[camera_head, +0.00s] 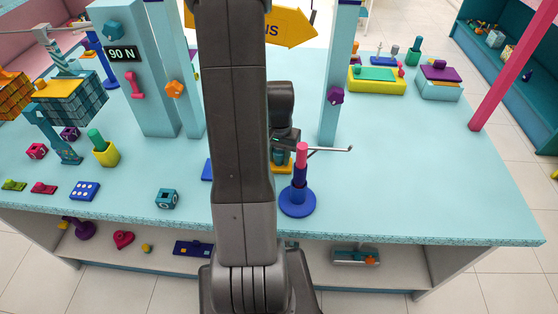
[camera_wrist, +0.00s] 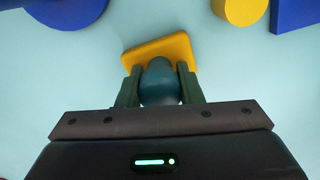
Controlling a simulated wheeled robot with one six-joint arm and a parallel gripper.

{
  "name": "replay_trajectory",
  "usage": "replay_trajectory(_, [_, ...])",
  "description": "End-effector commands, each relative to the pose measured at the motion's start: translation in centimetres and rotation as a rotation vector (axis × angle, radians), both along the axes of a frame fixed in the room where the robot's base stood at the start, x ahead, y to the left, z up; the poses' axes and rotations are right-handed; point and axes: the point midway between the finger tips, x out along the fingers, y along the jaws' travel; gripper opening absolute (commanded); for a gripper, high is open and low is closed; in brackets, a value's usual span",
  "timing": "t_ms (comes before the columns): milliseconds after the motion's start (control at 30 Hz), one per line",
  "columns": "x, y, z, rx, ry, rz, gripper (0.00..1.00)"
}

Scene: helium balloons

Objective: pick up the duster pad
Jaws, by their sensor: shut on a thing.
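The duster pad (camera_wrist: 160,48) is a flat yellow block with a rounded dark teal knob on it. In the wrist view my gripper (camera_wrist: 158,76) is shut on the knob, one finger on each side, with the yellow block beyond the fingertips. In the head view the duster pad (camera_head: 284,168) shows as a small yellow patch beside my arm, under my gripper (camera_head: 283,150). My arm hides the rest of it. I cannot tell whether it touches the table.
A blue stand (camera_head: 297,203) with a grey crossbar is close in front of my gripper. A blue post (camera_head: 340,85) rises behind to the right. A teal cube (camera_head: 167,198) and a blue dotted block (camera_head: 85,191) lie left. The table's right side (camera_head: 430,170) is clear.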

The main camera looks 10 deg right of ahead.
Motion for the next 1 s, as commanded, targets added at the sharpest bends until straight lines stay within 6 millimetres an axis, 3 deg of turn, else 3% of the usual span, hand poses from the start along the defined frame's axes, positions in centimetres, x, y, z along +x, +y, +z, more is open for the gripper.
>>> replay_trajectory(233, [0.1,0.0,0.9,0.0,-0.002,0.0,0.09])
replay_trajectory(700, [0.1,0.0,8.3,0.0,-0.004,0.0,0.09])
replay_trajectory(1000, [0.0,0.0,10.0,0.001,0.001,0.0,0.09])
